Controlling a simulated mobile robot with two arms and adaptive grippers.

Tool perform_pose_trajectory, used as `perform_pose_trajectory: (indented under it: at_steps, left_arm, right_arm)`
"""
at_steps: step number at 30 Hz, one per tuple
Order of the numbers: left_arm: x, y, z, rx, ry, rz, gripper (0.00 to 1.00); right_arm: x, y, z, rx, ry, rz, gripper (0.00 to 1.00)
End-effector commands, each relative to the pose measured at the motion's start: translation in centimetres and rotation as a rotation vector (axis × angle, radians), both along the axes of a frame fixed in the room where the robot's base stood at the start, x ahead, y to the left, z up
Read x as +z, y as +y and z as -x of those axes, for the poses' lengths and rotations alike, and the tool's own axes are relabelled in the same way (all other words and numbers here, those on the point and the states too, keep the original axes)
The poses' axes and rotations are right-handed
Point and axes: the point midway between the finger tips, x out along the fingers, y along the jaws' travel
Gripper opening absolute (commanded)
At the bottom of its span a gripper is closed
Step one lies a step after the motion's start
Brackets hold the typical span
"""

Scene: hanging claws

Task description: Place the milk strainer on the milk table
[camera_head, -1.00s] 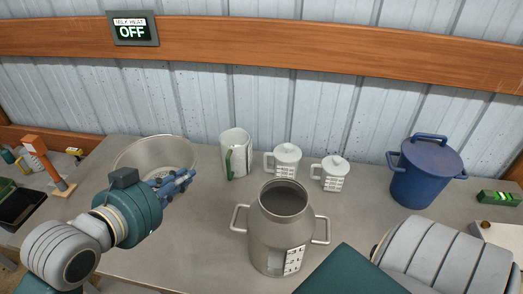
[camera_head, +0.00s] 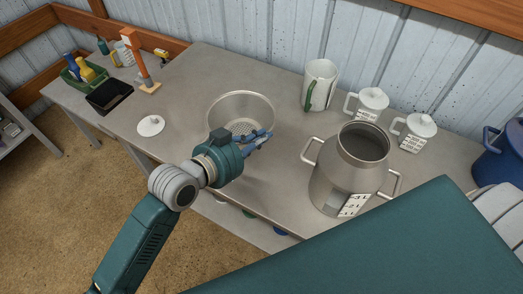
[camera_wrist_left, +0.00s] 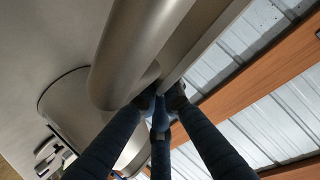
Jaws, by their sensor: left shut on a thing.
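The milk strainer (camera_head: 240,101) is a wide round metal bowl with a perforated bottom. It is over the grey metal table top (camera_head: 200,73), left of the milk can; I cannot tell whether it touches the table. My left gripper (camera_head: 262,139) is at the strainer's near right rim and shut on it. In the left wrist view the fingertips (camera_wrist_left: 160,101) meet at grey metal that fills much of the picture. The exact contact is hard to see. My right gripper is out of view.
A milk can (camera_head: 350,170) with two handles stands right of the strainer. A white lid (camera_head: 151,126) lies left. A blue pot (camera_head: 500,155) is at the right.

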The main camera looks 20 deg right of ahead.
Motion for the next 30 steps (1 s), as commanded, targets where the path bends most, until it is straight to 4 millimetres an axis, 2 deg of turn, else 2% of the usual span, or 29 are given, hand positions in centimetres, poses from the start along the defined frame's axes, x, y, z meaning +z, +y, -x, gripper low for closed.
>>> perform_pose_trajectory:
  at_steps: [3,8,15,29,30]
  left_arm:
    - [-1.5,0.0,0.0,0.001,-0.004,0.002,0.00]
    - [-2.7,0.0,-0.1,-0.001,-0.005,0.003,0.00]
    - [-6.0,0.0,-0.1,0.001,-0.003,0.004,0.00]
    - [-6.9,0.0,-0.1,0.000,-0.007,0.003,0.00]
    - [-7.0,0.0,0.0,0.000,-0.002,0.001,0.15]
  right_arm:
    - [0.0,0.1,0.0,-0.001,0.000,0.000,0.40]
    - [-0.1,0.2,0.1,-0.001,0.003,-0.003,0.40]
    - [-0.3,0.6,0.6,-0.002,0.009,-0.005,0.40]
    - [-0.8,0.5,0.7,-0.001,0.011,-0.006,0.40]
    - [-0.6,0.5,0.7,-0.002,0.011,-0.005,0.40]
